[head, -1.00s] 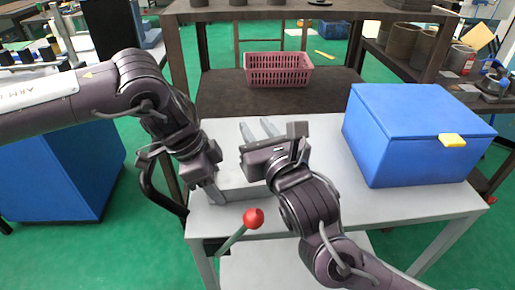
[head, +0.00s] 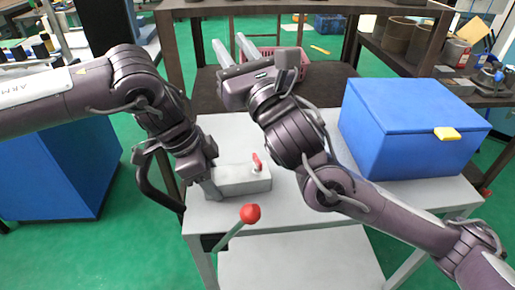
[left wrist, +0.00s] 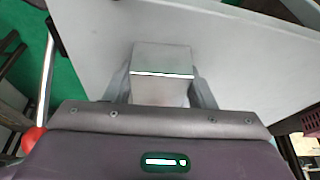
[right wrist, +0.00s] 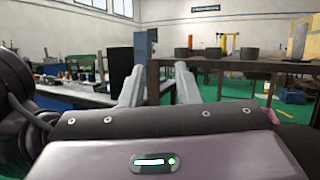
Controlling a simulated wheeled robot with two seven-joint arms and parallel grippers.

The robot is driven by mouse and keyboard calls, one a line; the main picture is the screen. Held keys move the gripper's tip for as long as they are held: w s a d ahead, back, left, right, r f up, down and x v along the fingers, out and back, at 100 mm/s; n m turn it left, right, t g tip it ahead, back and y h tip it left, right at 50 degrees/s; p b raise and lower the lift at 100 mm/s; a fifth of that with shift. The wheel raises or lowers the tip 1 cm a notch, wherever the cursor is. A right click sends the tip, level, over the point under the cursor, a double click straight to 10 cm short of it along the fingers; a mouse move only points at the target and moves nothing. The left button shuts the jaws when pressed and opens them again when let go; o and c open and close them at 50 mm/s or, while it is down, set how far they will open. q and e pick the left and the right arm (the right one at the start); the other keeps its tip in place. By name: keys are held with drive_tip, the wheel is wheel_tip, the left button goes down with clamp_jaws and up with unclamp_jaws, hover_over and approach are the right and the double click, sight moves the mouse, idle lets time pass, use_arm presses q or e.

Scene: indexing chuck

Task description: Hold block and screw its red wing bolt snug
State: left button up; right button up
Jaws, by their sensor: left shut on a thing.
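The grey block (head: 236,184) lies on the light grey table near its front left. A red wing bolt (head: 257,163) stands upright at the right end of the block's top; how deep it sits cannot be told. My left gripper (head: 212,188) is shut on the block's left end. In the left wrist view, the block (left wrist: 162,62) sits between the two fingers, and the bolt is not visible. My right gripper (head: 230,42) is raised beyond the block, fingers apart and empty, pointing away. The right wrist view shows only room background between its fingers (right wrist: 158,77).
A lever with a red knob (head: 250,213) sticks up at the table's front edge. A large blue box (head: 412,125) with a yellow latch stands on the table's right. A pink basket (head: 290,66) is on the dark shelf behind. The table between block and blue box is clear.

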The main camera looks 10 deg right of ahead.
wheel_tip(320, 180, up, 26)
drive_tip(key=s+a+n+g+y, duration=0.2)
drive_tip(key=n+g+y, duration=1.05)
drive_tip(key=n, duration=0.25)
drive_tip(key=w+a+f+m+g+h, duration=0.15)
drive_tip(key=a+f+h, duration=0.35)
drive_tip(key=a+f, duration=0.55)
drive_tip(key=m+g+h, duration=0.6)
drive_tip(key=m+h, duration=1)
drive_tip(key=h, duration=0.1)
hover_over(258, 159)
wheel_tip(258, 159, down, 23)
wheel_tip(258, 159, down, 11)
drive_tip(key=shift+f, duration=0.15)
